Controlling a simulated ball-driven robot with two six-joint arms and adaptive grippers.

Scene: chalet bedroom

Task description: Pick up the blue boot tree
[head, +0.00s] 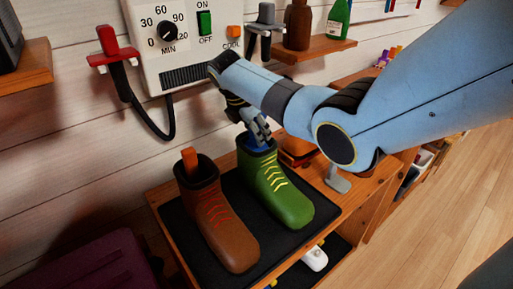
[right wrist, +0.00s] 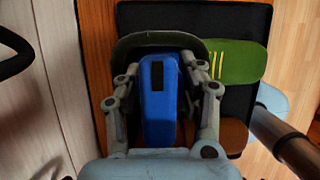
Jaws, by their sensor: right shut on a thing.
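The blue boot tree (right wrist: 158,95) stands in the opening of the green boot (right wrist: 235,62), between the two fingers of my right gripper (right wrist: 163,90). In the head view only a small blue part (head: 256,146) shows at the top of the green boot (head: 280,190). My right gripper (head: 258,130) reaches down over that boot from above and is shut on the boot tree. The fingertips are partly hidden in the head view. My left gripper is not in view.
A brown boot (head: 218,215) with an orange boot tree (head: 190,160) stands left of the green boot on a black mat (head: 185,225) on a wooden shelf. A wooden wall shelf (head: 315,47) holds bottles.

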